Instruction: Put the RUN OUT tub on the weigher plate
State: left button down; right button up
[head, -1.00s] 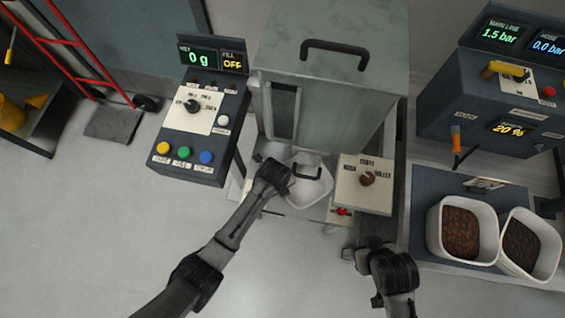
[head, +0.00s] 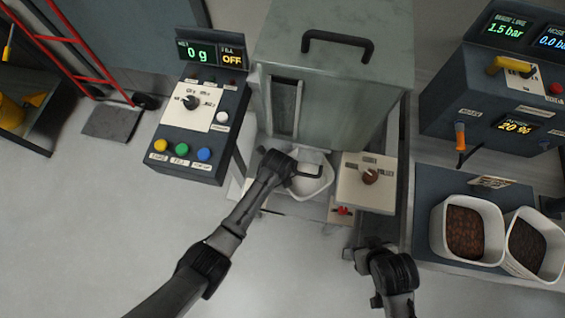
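A white tub (head: 318,188) with a dark handle stands low in front of the grey-green cabinet; I cannot read a RUN OUT label on it. My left gripper (head: 300,172) is over the tub's left side, at the handle. Its fingers blend with the dark handle, so I cannot tell whether they are closed on it. My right gripper (head: 358,248) is open and empty, below and right of the tub. I cannot make out the weigher plate for certain.
The cabinet (head: 335,75) stands behind the tub. A knob panel (head: 366,184) is close on its right. A button console (head: 200,125) is to the left. Two white tubs (head: 438,235) (head: 512,262) of brown material stand on the right bench. The lower-left floor is clear.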

pick_arm(q)
jog(key=shift+f, duration=0.35)
jog(key=c, duration=1.3)
grip_release()
jog(key=shift+c, duration=0.2)
notch_tip(320, 180, up, 9)
jog(key=p, duration=0.2)
jog(key=shift+s+a+f+p, duration=0.15)
jog(key=shift+a+p, duration=0.15)
